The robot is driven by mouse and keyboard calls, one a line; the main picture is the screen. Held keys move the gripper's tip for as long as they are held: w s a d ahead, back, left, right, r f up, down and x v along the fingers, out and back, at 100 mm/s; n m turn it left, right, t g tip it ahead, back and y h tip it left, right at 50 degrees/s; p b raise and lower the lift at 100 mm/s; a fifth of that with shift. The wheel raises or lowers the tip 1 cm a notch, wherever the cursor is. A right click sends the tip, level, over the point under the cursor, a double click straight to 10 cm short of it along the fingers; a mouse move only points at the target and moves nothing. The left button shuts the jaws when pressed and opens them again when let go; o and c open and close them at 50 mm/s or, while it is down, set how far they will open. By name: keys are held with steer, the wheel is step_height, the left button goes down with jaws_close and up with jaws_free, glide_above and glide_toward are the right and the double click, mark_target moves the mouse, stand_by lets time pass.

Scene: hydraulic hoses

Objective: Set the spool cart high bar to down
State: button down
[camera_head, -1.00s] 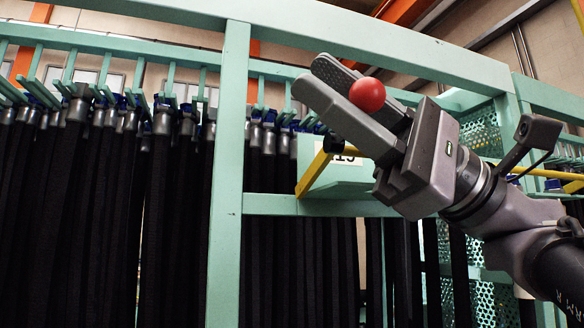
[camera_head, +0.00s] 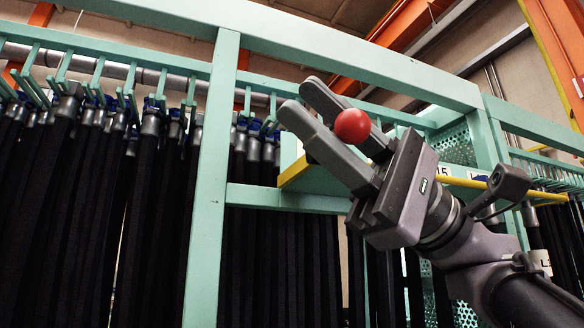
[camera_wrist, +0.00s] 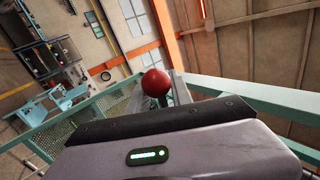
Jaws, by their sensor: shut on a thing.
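A red ball knob (camera_head: 352,126) sits between the two grey fingers of my gripper (camera_head: 302,100), in the right half of the head view. The fingers are shut on it and point up and left. In the wrist view the red knob (camera_wrist: 156,83) shows just beyond the dark edge of my gripper, with the finger tips partly hidden around it. What the knob is fixed to is hidden by the fingers. A yellow bar (camera_head: 460,182) runs behind my gripper, with a yellow-edged end (camera_head: 293,172) left of it. I cannot tell whether knob and bar are joined.
A pale green rack frame (camera_head: 208,200) with a top beam (camera_head: 400,75) stands behind my gripper. Many black hoses (camera_head: 60,220) hang from it. Orange beams (camera_head: 400,35) cross overhead. The wrist view shows a workshop floor (camera_wrist: 25,75) at left.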

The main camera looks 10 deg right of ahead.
steer(key=c, duration=1.3)
jaws_free()
steer(key=shift+s, duration=0.15)
steer(key=shift+o, duration=0.9)
steer(key=shift+s+d, duration=0.15)
steer(key=shift+s, duration=0.15)
steer(key=b+v, duration=0.5)
steer(key=v, duration=1.2)
steer(key=shift+w+f, duration=0.15)
steer(key=shift+w, duration=0.15)
